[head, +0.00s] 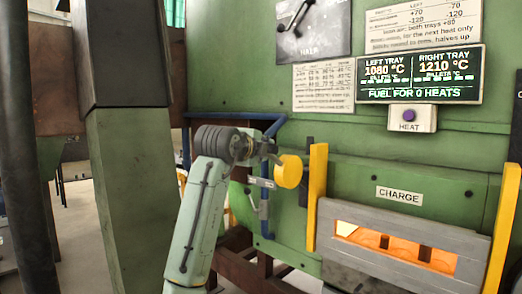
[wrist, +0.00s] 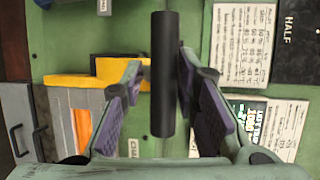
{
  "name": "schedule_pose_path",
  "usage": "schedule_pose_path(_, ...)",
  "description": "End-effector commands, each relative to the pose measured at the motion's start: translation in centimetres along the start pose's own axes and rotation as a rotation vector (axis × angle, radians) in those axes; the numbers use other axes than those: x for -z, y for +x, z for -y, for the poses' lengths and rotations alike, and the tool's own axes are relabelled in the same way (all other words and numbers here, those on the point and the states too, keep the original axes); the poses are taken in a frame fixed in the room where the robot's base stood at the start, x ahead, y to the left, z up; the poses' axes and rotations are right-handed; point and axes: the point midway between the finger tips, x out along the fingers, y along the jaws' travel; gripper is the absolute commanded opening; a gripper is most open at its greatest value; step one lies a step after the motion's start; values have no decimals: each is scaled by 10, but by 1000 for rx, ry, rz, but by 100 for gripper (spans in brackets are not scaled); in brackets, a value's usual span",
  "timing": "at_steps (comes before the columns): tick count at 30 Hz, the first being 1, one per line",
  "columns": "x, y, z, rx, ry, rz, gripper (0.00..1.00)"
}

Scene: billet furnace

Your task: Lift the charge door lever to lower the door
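The charge door lever's handle is a black bar (wrist: 163,75), upright in the wrist view, between the two fingers of my gripper (wrist: 160,80). The fingers are apart with purple pads. There is a gap to the left finger; the right finger is close, and I cannot tell whether it touches. The grey charge door front (head: 350,270) shows a glowing orange opening. It also shows in the wrist view (wrist: 62,105).
Yellow posts (head: 317,200) flank the door. A CHARGE label (head: 399,196) is above it. A tray display (head: 420,75) and HEAT button (head: 409,116) are higher on the green wall. A green column (head: 140,190) stands left of my arm.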

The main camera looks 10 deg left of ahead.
Motion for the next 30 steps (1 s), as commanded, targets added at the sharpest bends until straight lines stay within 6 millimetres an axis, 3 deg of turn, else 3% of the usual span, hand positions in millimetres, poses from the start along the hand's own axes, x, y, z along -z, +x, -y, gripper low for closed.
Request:
schedule_pose_path(1,2,-2,16,39,6,4,30)
schedule_pose_path(6,3,-2,14,37,6,2,40)
schedule_pose_path(23,3,-2,12,34,5,-2,40)
schedule_pose_path(30,2,-29,11,36,5,0,40)
